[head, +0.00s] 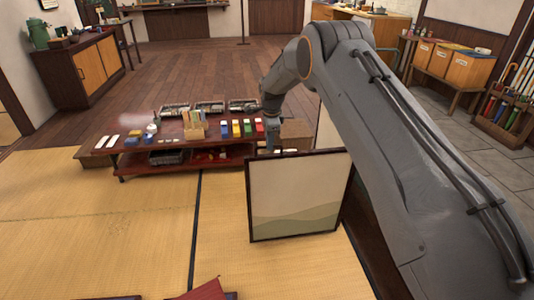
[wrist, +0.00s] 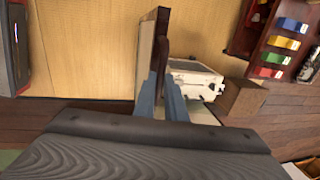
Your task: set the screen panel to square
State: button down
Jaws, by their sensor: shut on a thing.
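The screen panel (head: 296,195) stands upright on the tatami in the head view, with a dark frame and a cream face with pale green hills. Its right side runs close to my arm. In the wrist view the panel (wrist: 150,45) shows edge-on, rising between the blue-grey fingers. My gripper (wrist: 160,88) is shut on the panel's edge. In the head view my wrist comes down at the panel's far upper side, and the fingertips are hidden there. Part of another pale panel (head: 325,128) shows behind, mostly covered by my arm.
A low red-brown table (head: 175,135) behind the panel bears trays, a wooden holder and coloured blocks. A cardboard box (head: 296,133) is close behind the panel. A dark red cushion (head: 207,290) lies at the front edge. The tatami (head: 100,215) to the left is clear.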

jog(key=shift+w+d+r+b, duration=0.15)
jog(key=shift+w+b, duration=0.3)
jog(key=shift+w, duration=0.25)
jog(key=shift+r, duration=0.1)
jog(key=c, duration=1.8)
grip_release()
jog(key=shift+w+d, duration=0.1)
jog(key=shift+w, duration=0.05)
jog(key=shift+a+f, duration=0.2)
jog(key=shift+a, duration=0.05)
jog(key=shift+s+r, duration=0.25)
jog(key=shift+r, duration=0.2)
jog(key=r, duration=0.3)
jog(key=s+r, duration=0.1)
jog(key=r, duration=0.2)
jog(key=shift+s+d+r, duration=0.15)
jog(key=shift+d+r, duration=0.05)
jog(key=shift+r, duration=0.15)
